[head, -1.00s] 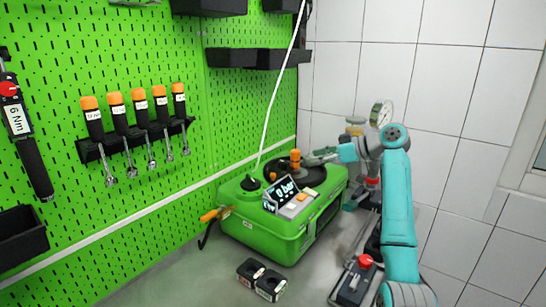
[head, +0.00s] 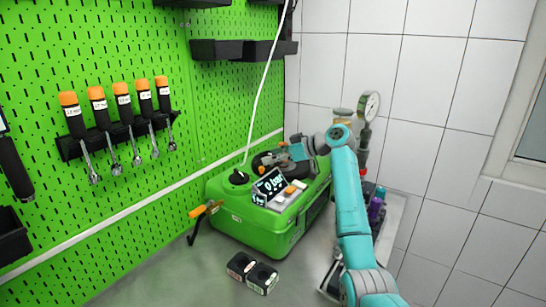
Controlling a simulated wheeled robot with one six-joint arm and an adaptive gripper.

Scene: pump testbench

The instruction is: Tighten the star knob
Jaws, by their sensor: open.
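The green pump case (head: 262,237) stands on the bench against the pegboard. A round black disc (head: 312,164) sits on its top, with a small orange part, likely the star knob (head: 283,144), showing just behind my gripper; most of it is hidden. My gripper (head: 264,160) reaches in from the right, low over the disc, with its jaws open around or beside the orange part; I cannot tell if they touch. A display (head: 268,186) reading about 0 bar tilts up at the front of the case.
A black fitting (head: 239,177) with a white hose (head: 262,95) is on the case's left. An orange-handled lever (head: 205,208) sticks out left. A gauge (head: 370,105) stands behind my arm.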

